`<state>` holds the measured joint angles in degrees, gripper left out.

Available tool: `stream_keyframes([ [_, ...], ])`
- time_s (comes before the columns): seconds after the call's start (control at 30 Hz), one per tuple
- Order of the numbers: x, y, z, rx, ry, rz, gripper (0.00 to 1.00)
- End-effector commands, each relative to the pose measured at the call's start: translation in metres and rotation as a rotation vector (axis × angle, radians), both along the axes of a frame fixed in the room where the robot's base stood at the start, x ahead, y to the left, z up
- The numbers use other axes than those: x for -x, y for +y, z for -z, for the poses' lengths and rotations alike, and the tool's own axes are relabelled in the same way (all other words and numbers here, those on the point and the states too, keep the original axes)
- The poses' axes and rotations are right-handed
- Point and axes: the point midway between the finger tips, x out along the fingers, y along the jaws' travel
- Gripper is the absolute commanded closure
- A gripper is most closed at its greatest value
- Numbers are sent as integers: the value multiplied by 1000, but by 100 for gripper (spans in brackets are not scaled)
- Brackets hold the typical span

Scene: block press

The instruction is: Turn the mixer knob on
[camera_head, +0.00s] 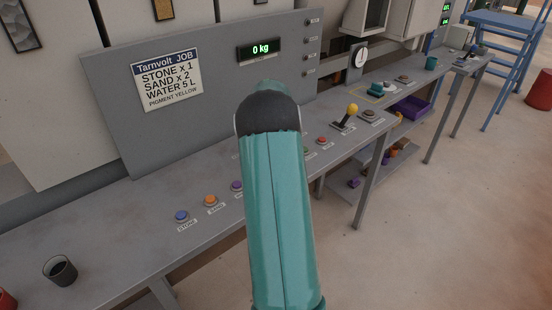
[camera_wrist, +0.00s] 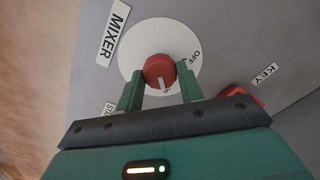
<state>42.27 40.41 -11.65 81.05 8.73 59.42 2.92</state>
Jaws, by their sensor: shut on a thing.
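The mixer knob (camera_wrist: 158,70) is a round red knob on a white round dial (camera_wrist: 128,62). Its white pointer line points down in the wrist view, toward a small label that is partly hidden. The word OFF stands at the dial's upper right. A MIXER label (camera_wrist: 113,33) is at the upper left. My gripper (camera_wrist: 159,76) is shut on the knob, with one green finger on each side. In the head view my teal arm covers the middle of the bench and hides the gripper and the knob.
A red piece (camera_wrist: 243,94) lies near the KEY label at right. The grey bench (camera_head: 125,262) holds buttons, a yellow-topped lever (camera_head: 350,112) and a dark cup (camera_head: 60,270). A panel behind has a job sign (camera_head: 167,80) and a display reading 0 kg (camera_head: 260,49).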

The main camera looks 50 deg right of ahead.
Motion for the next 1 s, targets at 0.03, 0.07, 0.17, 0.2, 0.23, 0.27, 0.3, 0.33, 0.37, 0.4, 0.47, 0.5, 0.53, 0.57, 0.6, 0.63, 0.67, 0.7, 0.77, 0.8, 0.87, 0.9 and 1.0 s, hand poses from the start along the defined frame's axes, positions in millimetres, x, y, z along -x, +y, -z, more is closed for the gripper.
stream_keyframes([
  [0.03, -1, 0, -1, 2, -2, 1, 61],
  [0.07, -1, 0, -1, 2, -2, 1, 55],
  [0.17, -1, 0, -1, 1, -2, 0, 41],
  [0.2, 0, 0, -1, 1, -2, 0, 41],
  [0.23, 0, 0, -1, 1, -2, 0, 41],
  [0.27, 0, 0, 0, 0, -1, 0, 41],
  [0.3, 0, 0, 0, 0, -1, 0, 41],
  [0.33, 0, 0, 0, 0, -1, 0, 41],
  [0.37, 0, 0, 0, 0, -1, 0, 41],
  [0.4, 0, 0, -1, 0, -1, 0, 41],
  [0.47, 0, 0, -2, 0, -1, 0, 41],
  [0.5, 0, 0, -5, 0, -1, 0, 41],
  [0.53, 0, 0, -7, 0, -1, 0, 41],
  [0.57, 0, 0, -10, 1, -2, 0, 41],
  [0.6, 0, 0, -15, 2, -2, 0, 41],
  [0.63, 0, -1, -20, 2, -2, 0, 41],
  [0.67, 0, 0, -26, 2, -2, 0, 41],
  [0.7, -1, -1, -34, 4, -3, 0, 41],
  [0.77, -1, -1, -47, 4, -3, 0, 41],
  [0.8, -1, -1, -56, 3, -4, 0, 41],
  [0.87, -1, -1, -70, 4, -5, 0, 41],
  [0.9, -1, 0, -79, 3, -4, 0, 41],
  [1.0, -1, -1, -101, 4, -5, 0, 41],
])
